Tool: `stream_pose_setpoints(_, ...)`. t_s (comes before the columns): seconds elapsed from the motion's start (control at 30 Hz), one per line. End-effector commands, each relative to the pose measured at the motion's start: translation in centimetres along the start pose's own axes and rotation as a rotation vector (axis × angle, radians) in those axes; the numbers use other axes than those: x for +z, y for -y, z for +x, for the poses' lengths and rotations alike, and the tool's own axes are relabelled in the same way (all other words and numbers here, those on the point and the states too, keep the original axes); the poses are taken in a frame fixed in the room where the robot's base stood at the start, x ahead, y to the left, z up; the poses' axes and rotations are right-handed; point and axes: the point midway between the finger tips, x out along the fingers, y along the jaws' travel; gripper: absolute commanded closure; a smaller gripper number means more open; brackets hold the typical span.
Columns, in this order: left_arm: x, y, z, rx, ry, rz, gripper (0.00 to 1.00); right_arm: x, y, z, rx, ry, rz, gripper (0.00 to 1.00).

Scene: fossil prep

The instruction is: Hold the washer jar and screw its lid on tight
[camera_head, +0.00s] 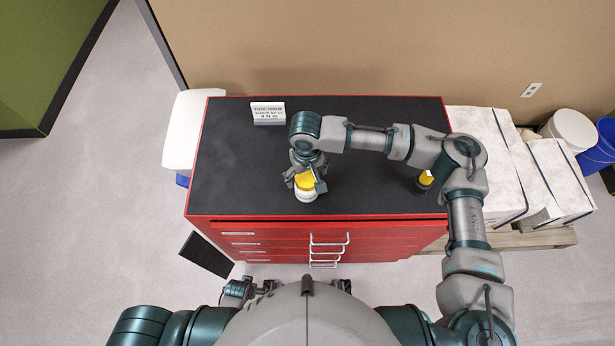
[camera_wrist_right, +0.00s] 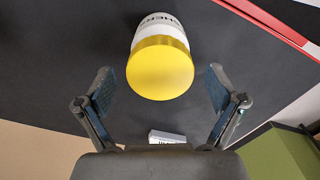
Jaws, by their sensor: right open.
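The washer jar (camera_head: 306,196) is white with a yellow lid (camera_head: 305,182) on top. It stands upright on the black top of the red cabinet, near its front edge. In the right wrist view the lid (camera_wrist_right: 160,70) fills the space ahead of the fingers, with the jar's lettered side (camera_wrist_right: 160,24) beyond it. Whether the lid is tight cannot be told. My right gripper (camera_wrist_right: 160,88) is open, pointing down over the jar, one finger each side and apart from the lid. My left gripper (camera_head: 238,290) is low in front of the cabinet, its jaws unclear.
The red drawer cabinet (camera_head: 235,160) has a lettered card (camera_head: 268,113) standing at its back. A black item with a yellow top (camera_head: 425,180) stands at the right, partly behind my arm. White wrapped blocks (camera_head: 485,150) lie on a pallet to the right. The left of the top is clear.

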Motion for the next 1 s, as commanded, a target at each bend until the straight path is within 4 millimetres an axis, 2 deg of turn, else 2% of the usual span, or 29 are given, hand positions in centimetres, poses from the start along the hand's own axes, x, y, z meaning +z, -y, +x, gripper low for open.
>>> stream_pose_setpoints(0.13,0.00,0.00,0.00,0.000,0.000,0.000,0.00,-0.01,0.02,-0.01,0.000,0.000,0.000,0.06)
stream_pose_setpoints(0.17,0.00,0.00,0.00,0.000,0.000,0.000,0.00,-0.01,0.02,-0.01,0.000,0.000,0.000,0.09)
stream_pose_setpoints(0.47,-0.01,0.00,0.00,0.000,0.000,0.000,0.00,-0.01,0.02,-0.01,0.000,0.000,-0.001,0.84)
stream_pose_setpoints(0.5,-0.01,0.00,0.00,0.000,0.000,0.000,0.00,-0.01,0.02,0.00,0.000,0.000,-0.001,0.26)
stream_pose_setpoints(0.6,-0.01,0.00,0.00,0.000,0.000,0.000,0.00,-0.01,0.02,0.00,0.000,0.000,-0.001,0.01)
stream_pose_setpoints(1.0,0.35,-0.01,0.29,0.000,0.004,0.001,0.00,0.01,0.02,-0.29,0.000,0.000,0.000,0.00)
